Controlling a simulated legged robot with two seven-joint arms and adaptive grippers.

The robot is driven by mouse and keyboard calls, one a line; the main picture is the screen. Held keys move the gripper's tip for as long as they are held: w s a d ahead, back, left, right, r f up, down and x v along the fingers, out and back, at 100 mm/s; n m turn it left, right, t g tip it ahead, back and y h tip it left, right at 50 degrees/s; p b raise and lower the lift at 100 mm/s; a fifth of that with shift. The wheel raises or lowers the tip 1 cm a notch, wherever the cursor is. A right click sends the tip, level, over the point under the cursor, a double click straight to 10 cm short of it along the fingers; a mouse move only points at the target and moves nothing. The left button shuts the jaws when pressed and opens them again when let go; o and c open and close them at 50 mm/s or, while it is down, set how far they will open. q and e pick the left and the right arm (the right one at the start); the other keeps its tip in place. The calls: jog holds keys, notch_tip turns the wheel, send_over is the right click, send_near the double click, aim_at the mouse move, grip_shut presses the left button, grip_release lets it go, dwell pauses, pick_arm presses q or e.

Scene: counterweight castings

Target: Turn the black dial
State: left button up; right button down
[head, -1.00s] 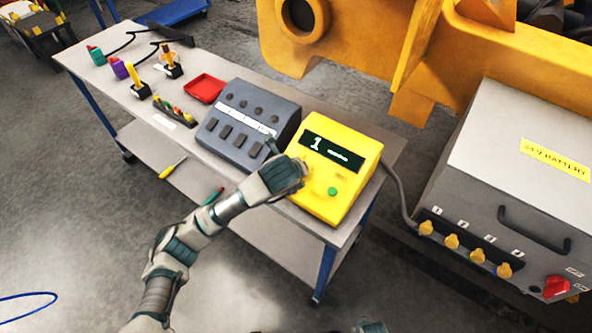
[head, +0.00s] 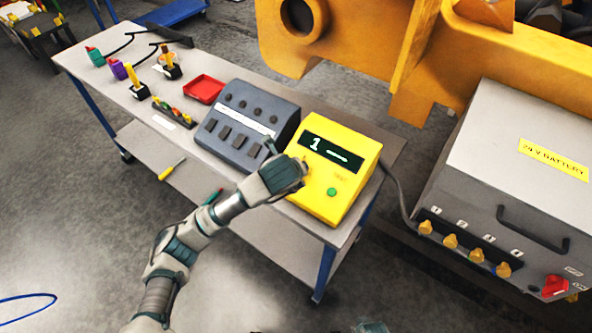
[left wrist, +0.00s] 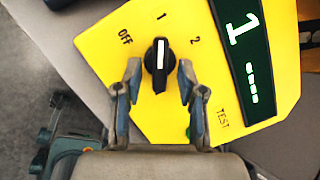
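The black dial (left wrist: 158,64) is on the face of the yellow tester box (head: 318,203), with OFF, 1 and 2 marked around it. Its white line points near the 1. The display (head: 331,150) reads 1 with a short row of marks beside it. My left gripper (left wrist: 158,78) is open in the left wrist view, one fingertip on each side of the dial, with a gap on both sides. In the head view my left gripper (head: 300,172) is at the tester's left side and hides the dial. My right gripper cannot be made out.
A grey box with switches (head: 248,122) stands left of the tester on the cart. A red tray (head: 204,89), small tools and coloured clips lie farther left. A green button (head: 331,191) is low on the tester. A grey battery box (head: 530,150) stands at the right.

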pick_arm(q)
jog(key=v, duration=1.1)
jog(key=shift+r, duration=0.25)
jog(key=shift+s+a, duration=0.1)
jog(key=shift+s, duration=0.05)
